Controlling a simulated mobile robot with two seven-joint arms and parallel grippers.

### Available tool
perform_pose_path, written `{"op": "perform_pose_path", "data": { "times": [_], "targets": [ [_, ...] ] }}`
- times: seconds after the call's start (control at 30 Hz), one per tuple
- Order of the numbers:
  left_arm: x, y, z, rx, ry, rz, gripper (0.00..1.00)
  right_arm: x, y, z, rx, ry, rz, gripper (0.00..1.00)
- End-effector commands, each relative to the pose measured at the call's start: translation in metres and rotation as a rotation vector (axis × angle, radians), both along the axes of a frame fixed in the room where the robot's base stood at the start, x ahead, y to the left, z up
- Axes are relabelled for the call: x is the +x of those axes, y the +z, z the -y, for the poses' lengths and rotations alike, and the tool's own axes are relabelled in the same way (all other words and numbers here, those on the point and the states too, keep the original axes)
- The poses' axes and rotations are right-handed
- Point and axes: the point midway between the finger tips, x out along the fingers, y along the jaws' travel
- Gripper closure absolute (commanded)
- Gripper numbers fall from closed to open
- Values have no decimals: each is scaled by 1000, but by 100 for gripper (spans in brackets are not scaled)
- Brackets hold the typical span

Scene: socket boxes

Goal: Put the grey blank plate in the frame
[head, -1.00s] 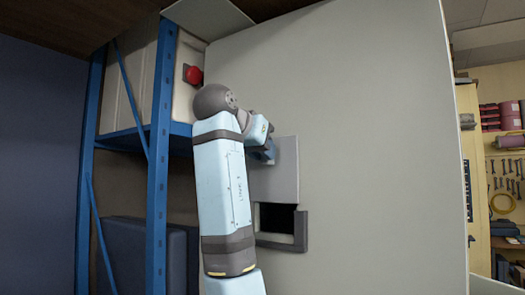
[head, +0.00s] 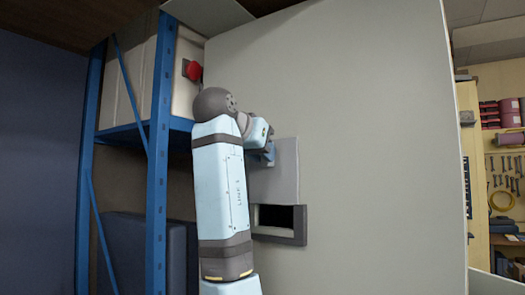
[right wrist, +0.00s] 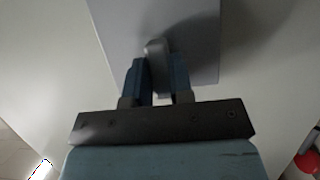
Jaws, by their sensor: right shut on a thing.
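The grey blank plate (head: 275,172) is a flat, light grey rectangle, upright in front of the pale wall panel. My right gripper (head: 268,153) is shut on its knob; in the right wrist view the gripper (right wrist: 158,80) closes on the grey knob (right wrist: 156,52), with the plate (right wrist: 200,35) behind it. The dark grey frame (head: 298,225) surrounds a dark opening in the panel. The plate hangs at the upper part of the frame and covers it there; only the frame's lower part and right side show. My left gripper is not in view.
The pale panel (head: 370,130) is broad and clear to the right of the plate. A blue shelf rack (head: 159,130) with a pale box and a red button (head: 194,71) stands at left. A tool wall (head: 505,180) shows far right.

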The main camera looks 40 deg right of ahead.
Motion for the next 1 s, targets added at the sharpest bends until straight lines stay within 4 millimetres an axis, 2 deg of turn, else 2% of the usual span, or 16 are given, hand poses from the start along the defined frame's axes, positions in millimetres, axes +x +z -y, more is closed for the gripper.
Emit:
{"op": "perform_pose_path", "data": {
  "times": [0.37, 1.0],
  "targets": [
    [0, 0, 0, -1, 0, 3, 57, 0, -2, 0, -1, 1, 1, 100],
    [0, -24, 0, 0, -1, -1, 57, -1, -38, -1, 0, 2, 1, 100]
  ]
}}
